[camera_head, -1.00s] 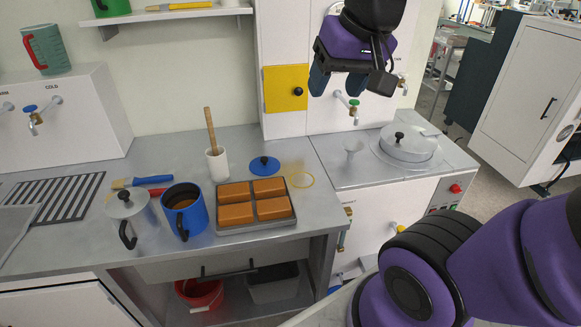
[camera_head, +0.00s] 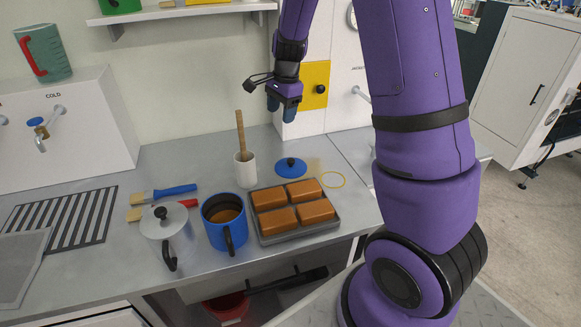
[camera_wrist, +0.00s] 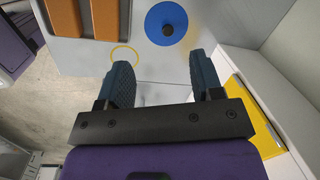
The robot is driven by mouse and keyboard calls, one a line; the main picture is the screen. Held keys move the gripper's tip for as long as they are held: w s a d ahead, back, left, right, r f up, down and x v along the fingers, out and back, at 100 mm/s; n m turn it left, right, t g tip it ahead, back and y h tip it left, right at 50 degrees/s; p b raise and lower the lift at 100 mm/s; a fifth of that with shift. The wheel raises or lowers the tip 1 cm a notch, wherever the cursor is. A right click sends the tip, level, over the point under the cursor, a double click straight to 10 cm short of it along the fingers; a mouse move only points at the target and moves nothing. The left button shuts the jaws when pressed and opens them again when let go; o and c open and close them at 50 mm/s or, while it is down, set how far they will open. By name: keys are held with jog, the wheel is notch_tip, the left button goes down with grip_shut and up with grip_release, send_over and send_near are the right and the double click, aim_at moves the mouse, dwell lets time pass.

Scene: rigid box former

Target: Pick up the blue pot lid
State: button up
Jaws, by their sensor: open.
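The blue pot lid (camera_head: 291,167) is a small blue disc with a black knob. It lies flat on the grey counter, behind the tray of orange blocks. In the wrist view the lid (camera_wrist: 160,30) shows beyond the fingertips, near the top edge, with its knob in full view. My gripper (camera_head: 281,112) hangs above the lid in the head view, fingers pointing down. In the wrist view my gripper (camera_wrist: 161,75) has its two dark fingers spread wide with nothing between them. The fingers do not touch the lid.
A tray (camera_head: 300,236) of orange blocks stands in front of the lid. A white cup (camera_head: 245,172) with a wooden stick stands to its left, and a yellow ring (camera_head: 333,179) lies to its right. A blue mug (camera_head: 223,227) and a lidded metal pot (camera_head: 165,230) stand further left.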

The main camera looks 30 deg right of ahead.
aim_at(291, 160)
jog(key=w+d+f+m, duration=0.1)
jog(key=f, duration=0.5)
jog(key=w+d+f+m, duration=0.1)
jog(key=d+f+m, duration=0.1)
jog(key=f, duration=0.3)
jog(key=w+d+f+m+g+h, duration=0.1)
jog(key=w+d+f, duration=0.1)
jog(key=f, duration=0.4)
jog(key=shift+f, duration=0.3)
jog(key=shift+s+d+f, duration=0.1)
jog(key=shift+d+f, duration=0.1)
jog(key=shift+f, duration=1.15)
jog(key=shift+s+d+f, duration=0.1)
jog(key=shift+d+f, duration=0.1)
jog(key=shift+f, duration=1.15)
jog(key=c, duration=1)
